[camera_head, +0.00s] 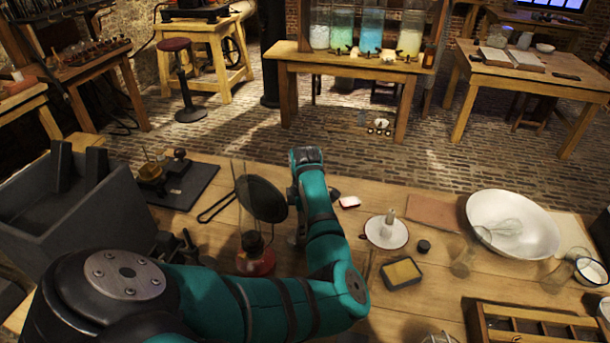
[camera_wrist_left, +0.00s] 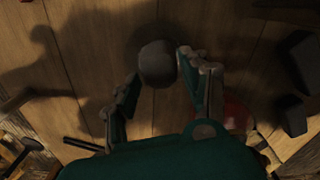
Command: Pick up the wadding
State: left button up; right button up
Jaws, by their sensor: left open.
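A round dark grey lump, which looks like the wadding (camera_wrist_left: 157,63), rests over the wooden tabletop in the left wrist view. My left gripper (camera_wrist_left: 158,72) is open, with one fingertip on either side of the lump. The gaps are small, and I cannot tell whether either finger touches it. In the head view my left arm reaches over the table, and a grey part of the left gripper (camera_head: 293,236) shows beside the forearm. The lump is hidden there. My right gripper is in neither view.
A red-based lamp (camera_head: 254,260) and a dark pan (camera_head: 261,198) stand close left of the arm. A candle holder (camera_head: 386,233), a yellow-topped box (camera_head: 401,273) and a white bowl (camera_head: 513,224) lie to the right. A grey bin (camera_head: 95,215) is at the left.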

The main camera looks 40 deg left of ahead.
pick_arm(q)
notch_tip(320, 180, down, 4)
jog(key=shift+r+p, duration=0.1)
jog(key=shift+p, duration=0.3)
jog(key=shift+a+f, duration=0.1)
jog(key=shift+f, duration=0.45)
jog(key=c, duration=0.5)
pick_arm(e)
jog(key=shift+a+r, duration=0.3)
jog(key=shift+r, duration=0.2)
